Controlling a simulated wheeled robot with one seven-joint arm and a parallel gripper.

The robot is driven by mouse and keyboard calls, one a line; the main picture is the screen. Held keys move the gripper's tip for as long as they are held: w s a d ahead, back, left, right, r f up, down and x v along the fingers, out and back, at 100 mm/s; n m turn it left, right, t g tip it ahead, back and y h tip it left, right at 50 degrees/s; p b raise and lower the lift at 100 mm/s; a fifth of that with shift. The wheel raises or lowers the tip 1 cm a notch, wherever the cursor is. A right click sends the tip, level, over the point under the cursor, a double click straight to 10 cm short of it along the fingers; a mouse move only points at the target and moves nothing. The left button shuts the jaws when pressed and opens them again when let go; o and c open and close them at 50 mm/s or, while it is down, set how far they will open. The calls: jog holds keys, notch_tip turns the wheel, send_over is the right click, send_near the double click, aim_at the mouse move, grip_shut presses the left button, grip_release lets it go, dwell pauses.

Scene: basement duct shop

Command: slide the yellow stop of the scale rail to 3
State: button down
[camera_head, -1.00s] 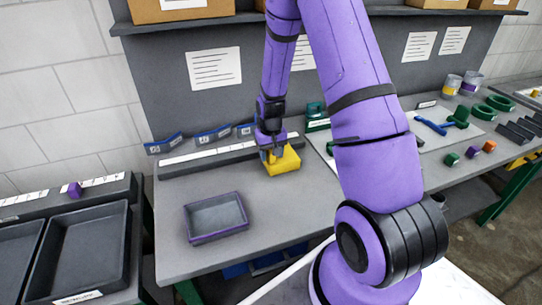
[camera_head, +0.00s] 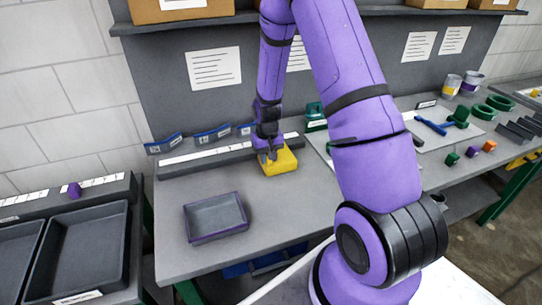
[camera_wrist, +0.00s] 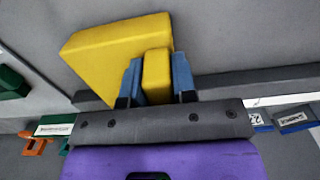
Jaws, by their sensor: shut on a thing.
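The yellow stop (camera_head: 281,161) sits at the front of the grey scale rail (camera_head: 222,152), towards the rail's right part. My gripper (camera_head: 269,153) is over it from behind and above. In the wrist view the two blue fingertips (camera_wrist: 157,78) are shut on the raised yellow tab of the stop (camera_wrist: 112,48), one on each side. The rail's white scale strip (camera_head: 205,154) shows to the left of the stop. Its figures are too small to read in the head view, and my gripper hides part of the rail.
Blue-edged label holders (camera_head: 212,134) stand behind the rail. A grey tray with a purple rim (camera_head: 215,217) lies on the bench in front. A green object (camera_head: 316,115) stands behind the rail's right end. The bench between tray and rail is clear.

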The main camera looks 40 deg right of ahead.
jog(key=a, duration=0.2)
jog(key=w+a, duration=0.1)
jog(key=a, duration=0.2)
jog(key=w+a, duration=0.1)
jog(key=a, duration=0.2)
jog(key=shift+w+a, duration=0.25)
jog(key=c, duration=0.9)
grip_release()
notch_tip(320, 180, up, 11)
jog(key=shift+f, duration=0.1)
